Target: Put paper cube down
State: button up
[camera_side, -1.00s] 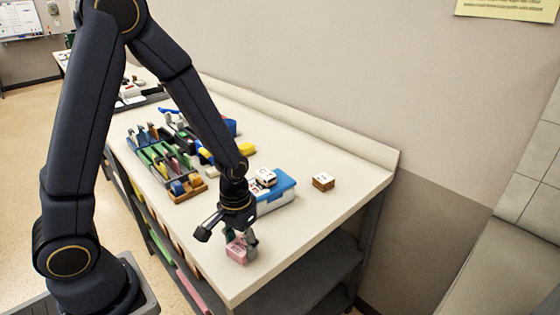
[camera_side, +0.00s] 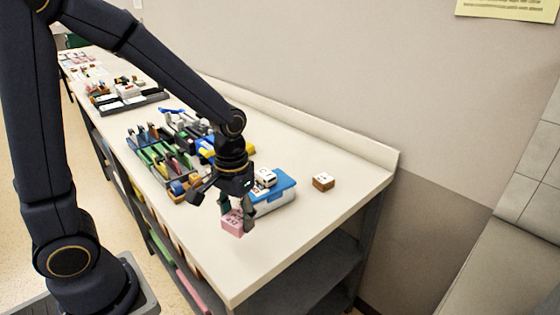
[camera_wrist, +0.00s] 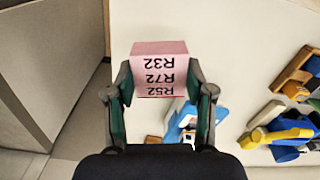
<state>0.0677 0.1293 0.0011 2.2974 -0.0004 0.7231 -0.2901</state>
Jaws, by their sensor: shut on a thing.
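The paper cube is a pink block (camera_side: 234,222) with dark printed codes on its face. In the wrist view the pink cube (camera_wrist: 160,66) sits between the two fingers and shows the codes R32, R72 and R52 upside down. My gripper (camera_side: 238,206) is shut on it, a finger at each side. In the side view it holds the cube near the front part of the white table (camera_side: 285,245). I cannot tell whether the cube's underside touches the table.
A blue-and-white box (camera_side: 274,197) with a small white item (camera_side: 265,178) on it stands just behind the gripper. A brown block with a white top (camera_side: 323,181) lies further right. Racks of coloured items (camera_side: 160,155) fill the left. The table's near right corner is clear.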

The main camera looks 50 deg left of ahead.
jog(key=w+a, duration=0.2)
jog(key=w, duration=0.6)
send_over(242, 253)
jog(key=shift+w+a+r, duration=0.1)
jog(key=shift+r, duration=0.2)
jog(key=shift+s+r, duration=0.15)
jog(key=shift+s, duration=0.05)
jog(key=shift+r, duration=0.15)
jog(key=shift+w, duration=0.1)
notch_tip(242, 253, down, 10)
jog(key=shift+r, duration=0.15)
